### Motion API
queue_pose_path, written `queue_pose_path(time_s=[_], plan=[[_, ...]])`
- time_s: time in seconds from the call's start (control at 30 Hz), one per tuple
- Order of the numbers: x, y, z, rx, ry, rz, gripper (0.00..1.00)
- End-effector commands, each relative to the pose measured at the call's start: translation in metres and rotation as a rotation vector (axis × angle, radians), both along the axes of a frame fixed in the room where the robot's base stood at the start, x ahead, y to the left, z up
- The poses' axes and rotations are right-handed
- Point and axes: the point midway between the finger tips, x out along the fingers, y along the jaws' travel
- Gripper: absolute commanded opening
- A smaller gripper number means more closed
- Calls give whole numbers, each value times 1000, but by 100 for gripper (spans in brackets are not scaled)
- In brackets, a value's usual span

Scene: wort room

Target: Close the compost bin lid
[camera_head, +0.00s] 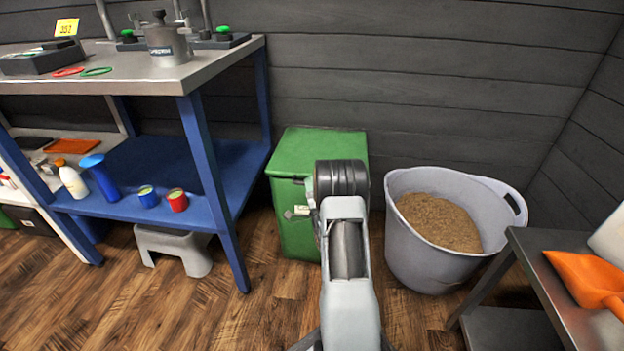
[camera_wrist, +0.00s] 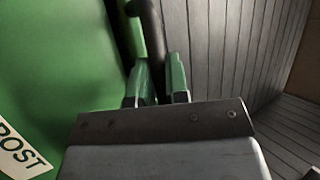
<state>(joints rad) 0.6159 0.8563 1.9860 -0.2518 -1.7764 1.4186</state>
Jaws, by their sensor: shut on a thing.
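The green compost bin (camera_head: 296,222) stands against the back wall, partly hidden behind my arm. Its green lid (camera_head: 312,142) lies across the top and looks nearly level; I cannot tell whether a gap remains beneath it. In the wrist view, a green face of the bin (camera_wrist: 60,60) with a white label ending in "POST" (camera_wrist: 18,150) fills the left side. My gripper (camera_wrist: 157,84) is shut on a dark curved bar (camera_wrist: 150,28), which looks like a handle beside the green face. In the head view my arm hides the gripper and the bar.
A grey tub of grain (camera_head: 438,222) stands close right of the bin. A blue-framed bench (camera_head: 212,170) is at left, with a grey stool (camera_head: 172,247) under it. A metal table (camera_head: 566,290) with an orange scoop (camera_head: 588,280) is at right. Wooden floor is clear in front.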

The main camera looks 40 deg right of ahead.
Motion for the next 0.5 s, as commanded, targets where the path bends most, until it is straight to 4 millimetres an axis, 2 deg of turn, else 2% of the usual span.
queue_pose_path(time_s=[0.2,0.5], plan=[[8,-5,-12,-27,-22,-10,0],[9,-6,-18,-27,-22,-15,0]])
